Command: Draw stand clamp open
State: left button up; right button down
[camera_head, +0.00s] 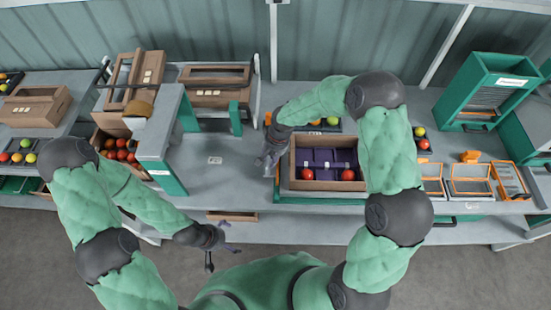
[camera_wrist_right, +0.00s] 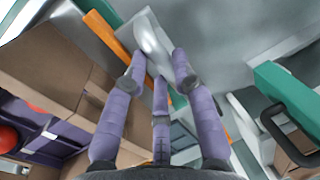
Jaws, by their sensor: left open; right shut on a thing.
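The green stand (camera_head: 318,200) holds an open brown box (camera_head: 293,165) with a purple insert and red tomatoes. An orange strip (camera_wrist_right: 112,38) and a pale grey lever-like part (camera_wrist_right: 150,40), which looks like the stand clamp, run along the box's side in the right wrist view. My right gripper (camera_head: 268,160) is at the left side of the stand, its fingers (camera_wrist_right: 160,85) shut around the clamp part. The exact contact is partly hidden by the fingers. My left gripper (camera_head: 218,245) is open and empty in front of the bench's front edge.
A green frame (camera_head: 170,175) stands left on the bench, beside a crate of red tomatoes (camera_head: 119,150). Orange-framed trays (camera_head: 470,180) and a green rack (camera_head: 487,88) are at the right. Bare bench (camera_head: 225,180) lies left of the stand.

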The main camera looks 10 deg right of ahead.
jog(key=shift+a, duration=0.15)
jog(key=c, duration=1.1)
grip_release()
jog(key=shift+c, duration=0.2)
jog(key=shift+o, duration=0.7)
jog(key=shift+w+a, duration=0.1)
jog(key=shift+a, duration=0.1)
jog(key=shift+d+r, duration=0.1)
notch_tip(320, 180, up, 12)
jog(key=d, duration=0.2)
jog(key=shift+s+f, duration=0.2)
jog(key=shift+s, duration=0.15)
jog(key=shift+d, duration=0.1)
